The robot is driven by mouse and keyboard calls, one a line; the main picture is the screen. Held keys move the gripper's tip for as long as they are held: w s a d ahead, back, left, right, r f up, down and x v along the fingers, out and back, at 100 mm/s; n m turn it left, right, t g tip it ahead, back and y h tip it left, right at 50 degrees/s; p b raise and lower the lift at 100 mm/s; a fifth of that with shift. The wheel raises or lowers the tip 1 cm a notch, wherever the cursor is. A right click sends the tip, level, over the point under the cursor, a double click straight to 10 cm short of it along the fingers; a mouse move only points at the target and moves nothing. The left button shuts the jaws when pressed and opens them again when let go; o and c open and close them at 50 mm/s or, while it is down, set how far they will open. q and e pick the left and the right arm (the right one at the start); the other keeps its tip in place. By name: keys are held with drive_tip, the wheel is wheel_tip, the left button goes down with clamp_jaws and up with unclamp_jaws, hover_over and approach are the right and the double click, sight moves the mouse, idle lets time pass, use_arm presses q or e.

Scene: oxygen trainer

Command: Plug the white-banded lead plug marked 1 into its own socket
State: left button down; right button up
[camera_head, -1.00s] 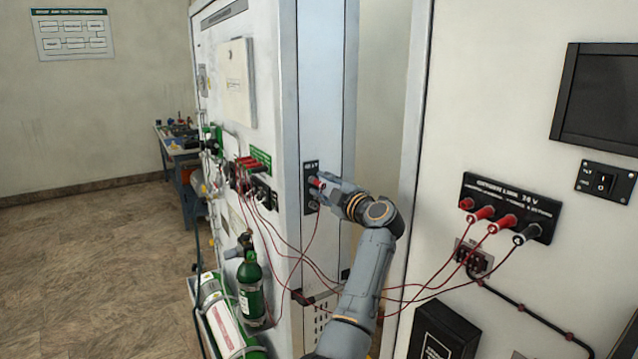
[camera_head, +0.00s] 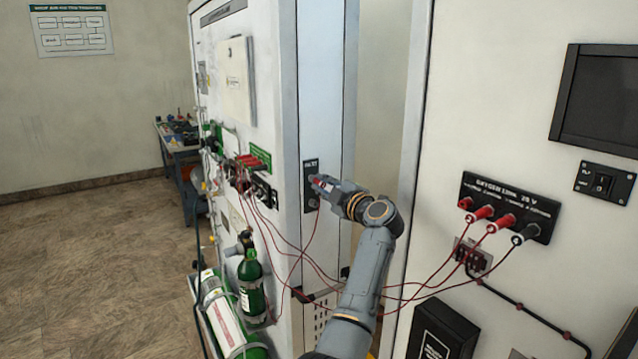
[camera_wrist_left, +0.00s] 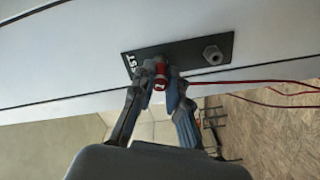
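My left gripper (camera_head: 322,184) is at a small dark plate (camera_head: 311,165) on the narrow face of the grey cabinet. In the left wrist view its two fingers (camera_wrist_left: 160,78) are closed on either side of a red plug with a white band (camera_wrist_left: 160,82). The plug is in front of the plate (camera_wrist_left: 190,58); I cannot tell whether its tip is in the plate. Its number cannot be read. A thin red lead (camera_wrist_left: 250,82) runs off to the right. A black socket panel marked 28 V (camera_head: 480,183) is on the right wall. My right gripper is not in view.
Red plugs (camera_head: 502,223) and a black one (camera_head: 526,234) sit at the 28 V panel. Several leads hang slack across the gap and behind my left arm. A dark box (camera_head: 443,335) is below the panel.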

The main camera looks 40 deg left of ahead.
sight(324, 185)
use_arm(q)
drive_tip(key=shift+d, duration=0.15)
drive_tip(key=shift+s+d+f, duration=0.1)
drive_tip(key=shift+p+v, duration=0.5)
drive_tip(key=shift+v, duration=0.35)
drive_tip(key=shift+p+v, duration=0.55)
drive_tip(key=shift+v, duration=0.85)
